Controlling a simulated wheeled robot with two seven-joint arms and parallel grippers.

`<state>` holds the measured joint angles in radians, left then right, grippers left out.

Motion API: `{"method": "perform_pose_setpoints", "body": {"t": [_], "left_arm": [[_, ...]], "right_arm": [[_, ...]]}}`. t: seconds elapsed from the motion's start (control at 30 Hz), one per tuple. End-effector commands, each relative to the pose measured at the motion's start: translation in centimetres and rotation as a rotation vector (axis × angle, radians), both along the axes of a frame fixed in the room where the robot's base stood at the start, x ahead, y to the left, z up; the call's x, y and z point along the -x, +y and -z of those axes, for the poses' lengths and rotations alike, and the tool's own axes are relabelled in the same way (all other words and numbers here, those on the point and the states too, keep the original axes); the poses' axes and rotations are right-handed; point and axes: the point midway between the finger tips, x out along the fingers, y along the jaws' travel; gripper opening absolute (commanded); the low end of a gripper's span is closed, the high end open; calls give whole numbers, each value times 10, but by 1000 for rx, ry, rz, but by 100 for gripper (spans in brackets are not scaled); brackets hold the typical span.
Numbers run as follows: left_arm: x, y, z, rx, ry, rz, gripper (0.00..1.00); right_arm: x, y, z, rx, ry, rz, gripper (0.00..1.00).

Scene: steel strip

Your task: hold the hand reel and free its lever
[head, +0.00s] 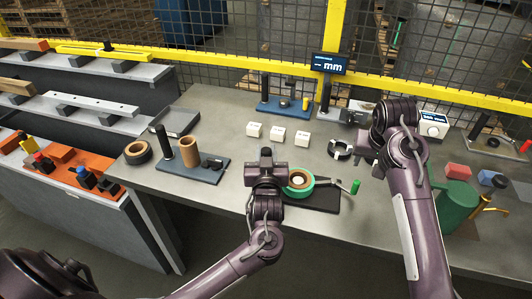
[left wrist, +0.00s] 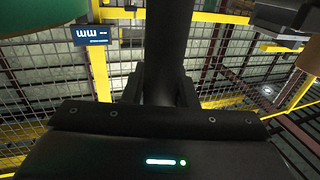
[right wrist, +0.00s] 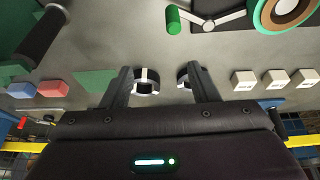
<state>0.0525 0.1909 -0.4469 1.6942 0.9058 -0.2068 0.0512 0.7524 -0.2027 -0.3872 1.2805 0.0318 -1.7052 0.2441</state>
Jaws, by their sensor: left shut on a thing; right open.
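The hand reel (head: 299,181) has a green rim and a tan core and sits on a black base on the bench. Its lever (right wrist: 215,24) is a pale arm with a green grip (head: 355,187) sticking out to the right. My left gripper (head: 267,160) is at the reel's left side, shut on its upright black post (left wrist: 164,50); the head view hides most of the post. My right gripper (head: 369,162) is open and empty above the bench, beyond and right of the lever grip. It also shows in the right wrist view (right wrist: 160,80), apart from the lever.
A black-and-white ring (head: 340,149) lies near my right gripper. Several white blocks (head: 277,136) stand behind the reel. A tape stand (head: 205,168) is to the left. The bench front left of the reel is clear.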

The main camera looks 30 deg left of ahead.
Motion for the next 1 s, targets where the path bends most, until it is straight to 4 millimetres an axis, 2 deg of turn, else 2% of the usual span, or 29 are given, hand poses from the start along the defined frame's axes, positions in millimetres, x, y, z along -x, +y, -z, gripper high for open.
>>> {"method": "perform_pose_setpoints", "body": {"t": [0.1,0.2,0.7,1.0], "left_arm": [[1,0,6,1,12,0,0],[1,0,5,1,12,0,0],[1,0,5,1,11,-1,0],[1,0,5,1,11,-1,0]], "right_arm": [[10,14,-2,-12,48,9,55],[14,17,2,-14,66,14,55],[14,16,57,-12,65,13,55],[14,16,68,-14,64,13,55]]}}
